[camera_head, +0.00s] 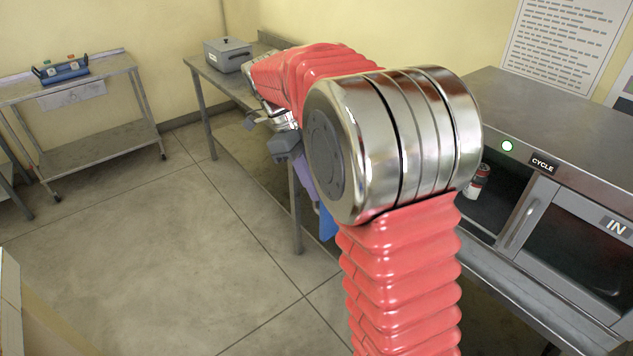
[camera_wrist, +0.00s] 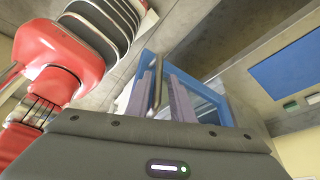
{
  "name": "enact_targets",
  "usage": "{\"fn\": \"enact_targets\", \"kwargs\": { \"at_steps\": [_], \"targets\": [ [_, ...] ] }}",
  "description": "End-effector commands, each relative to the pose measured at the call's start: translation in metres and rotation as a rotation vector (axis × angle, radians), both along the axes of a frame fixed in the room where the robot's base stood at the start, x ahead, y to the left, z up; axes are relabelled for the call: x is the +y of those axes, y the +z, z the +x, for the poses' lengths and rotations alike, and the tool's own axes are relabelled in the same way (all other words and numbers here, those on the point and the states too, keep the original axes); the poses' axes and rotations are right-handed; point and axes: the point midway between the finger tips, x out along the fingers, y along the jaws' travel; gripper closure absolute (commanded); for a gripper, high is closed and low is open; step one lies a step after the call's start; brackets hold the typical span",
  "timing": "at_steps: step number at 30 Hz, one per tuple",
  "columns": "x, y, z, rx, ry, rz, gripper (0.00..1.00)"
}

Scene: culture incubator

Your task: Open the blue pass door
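The blue pass door (camera_wrist: 203,95) shows in the wrist view as a blue frame with a clear pane, just beyond my gripper. A slim metal handle bar (camera_wrist: 157,84) stands out in front of it. My gripper (camera_wrist: 160,80) has its two purple-grey fingers on either side of this bar. Whether they press on it or leave a small gap I cannot tell. In the head view a small piece of the blue door (camera_head: 327,222) shows below my arm; the rest is hidden behind the arm. There, one finger of my gripper (camera_head: 304,178) shows beside the elbow, pointing down.
A grey incubator (camera_head: 560,110) stands on a bench at the right, with a door marked IN and a small can (camera_head: 478,182) in its opening. A grey lidded box (camera_head: 228,55) sits on the back table. A cart (camera_head: 95,100) holds a blue rack (camera_head: 62,70).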

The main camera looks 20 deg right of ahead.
Motion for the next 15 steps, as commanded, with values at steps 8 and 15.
{"fn": "enact_targets", "kwargs": {
  "at_steps": [8, 15],
  "targets": [
    [0.001, 0.0, -0.0001, 0.0, 0.001, 0.002, 0.72],
    [0.0036, 0.0076, 0.0029, -0.001, 0.001, 0.002, 0.72]
  ]
}}
